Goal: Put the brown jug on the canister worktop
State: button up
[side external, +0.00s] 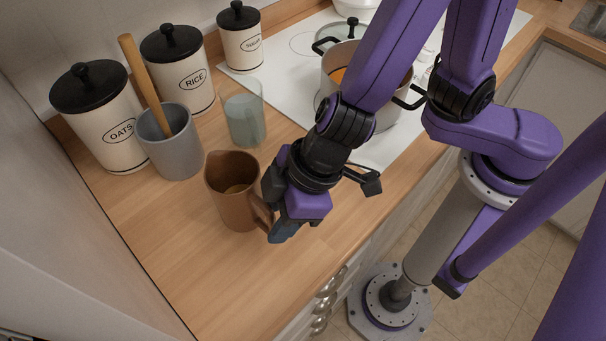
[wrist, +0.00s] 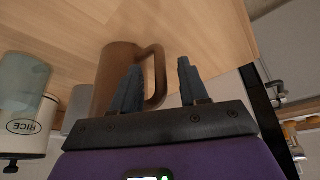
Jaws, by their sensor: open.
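The brown jug (side external: 226,189) stands upright on the wooden worktop (side external: 165,262), in front of the labelled canisters. Its handle faces my gripper (side external: 277,232), which is tilted down at the jug's right side. In the wrist view, the jug (wrist: 113,75) appears inverted. My gripper (wrist: 161,64) is open there, with one finger overlapping the jug's handle side and the other to the right of the handle. The handle loop (wrist: 159,78) shows between the two fingers. I cannot tell whether either finger touches it.
The oats canister (side external: 99,115), rice canister (side external: 184,72) and sugar canister (side external: 240,38) line the back. A grey utensil pot (side external: 172,150) and a glass (side external: 245,115) stand behind the jug. A steel pot (side external: 345,62) sits on the white hob. The worktop's near left is clear.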

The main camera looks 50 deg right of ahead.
jog(key=v, duration=1)
jog(key=w+d+f+h, duration=0.1)
jog(key=w+d+h, duration=0.15)
jog(key=d, duration=1.15)
jog(key=s+d+f+n+g, duration=0.1)
jog(key=s+d, duration=0.4)
jog(key=d, duration=0.7)
jog(key=shift+d+g+h, duration=0.3)
jog(key=shift+g+h, duration=0.15)
jog(key=shift+g, duration=0.45)
